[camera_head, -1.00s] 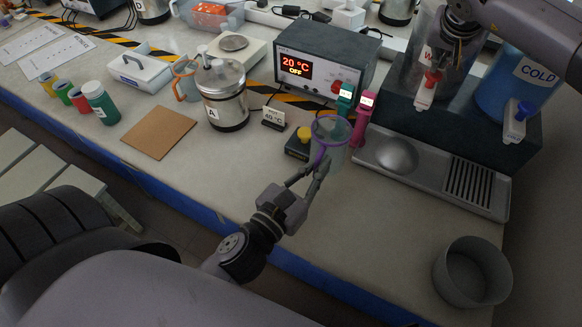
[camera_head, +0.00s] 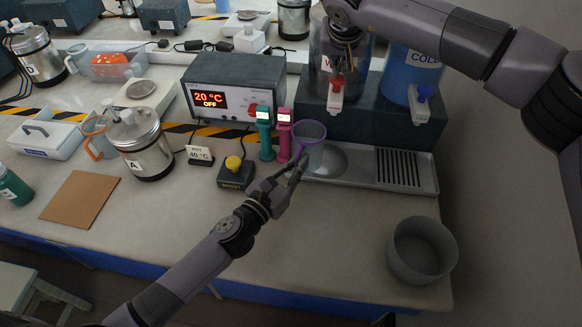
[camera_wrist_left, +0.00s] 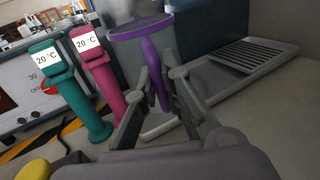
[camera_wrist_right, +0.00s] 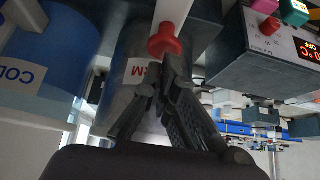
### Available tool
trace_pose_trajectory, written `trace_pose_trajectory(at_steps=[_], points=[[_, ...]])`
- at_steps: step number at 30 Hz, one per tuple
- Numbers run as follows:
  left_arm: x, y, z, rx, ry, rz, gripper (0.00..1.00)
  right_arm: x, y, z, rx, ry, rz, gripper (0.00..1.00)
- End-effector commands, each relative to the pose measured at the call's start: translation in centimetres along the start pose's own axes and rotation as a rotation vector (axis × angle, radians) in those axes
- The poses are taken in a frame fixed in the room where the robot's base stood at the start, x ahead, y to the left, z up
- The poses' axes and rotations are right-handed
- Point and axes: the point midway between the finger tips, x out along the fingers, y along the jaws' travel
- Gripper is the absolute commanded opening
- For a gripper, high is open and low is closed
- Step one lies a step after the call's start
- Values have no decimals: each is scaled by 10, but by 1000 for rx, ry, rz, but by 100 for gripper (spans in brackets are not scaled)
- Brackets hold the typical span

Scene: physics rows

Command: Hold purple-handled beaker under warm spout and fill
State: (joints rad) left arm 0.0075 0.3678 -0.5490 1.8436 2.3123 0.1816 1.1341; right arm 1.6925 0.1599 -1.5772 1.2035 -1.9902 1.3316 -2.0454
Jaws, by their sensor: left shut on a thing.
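The clear beaker (camera_head: 313,157) with a purple rim and handle is upright at the left end of the drip tray, left of and below the warm spout (camera_head: 335,98). My left gripper (camera_head: 298,172) is shut on its purple handle (camera_wrist_left: 153,68), with one finger either side in the left wrist view. The beaker looks empty. The warm tank (camera_head: 340,62) has a red knob (camera_wrist_right: 164,41) on its tap. My right gripper (camera_wrist_right: 160,82) is just by this knob, its fingertips together with nothing visible between them. I cannot tell whether they touch the knob.
Teal (camera_head: 264,135) and pink (camera_head: 284,135) thermometers stand just left of the beaker. The cold tank (camera_head: 412,80) with a blue knob is right of the warm one. The drip tray (camera_head: 425,180) lies below, a grey bowl (camera_head: 422,250) in front.

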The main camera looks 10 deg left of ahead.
Motion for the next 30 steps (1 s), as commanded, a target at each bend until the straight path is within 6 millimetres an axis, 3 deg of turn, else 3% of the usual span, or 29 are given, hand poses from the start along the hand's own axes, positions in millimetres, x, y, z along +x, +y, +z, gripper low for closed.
trace_pose_trajectory(at_steps=[21, 30], points=[[55, -20, 1, 1, -1, 0, 0, 0, 0, 0, 0, 0, 0, 0], [68, -25, 1, 1, -1, 0, 0, 0, 0, 0, 0, 0, 0, 0]])
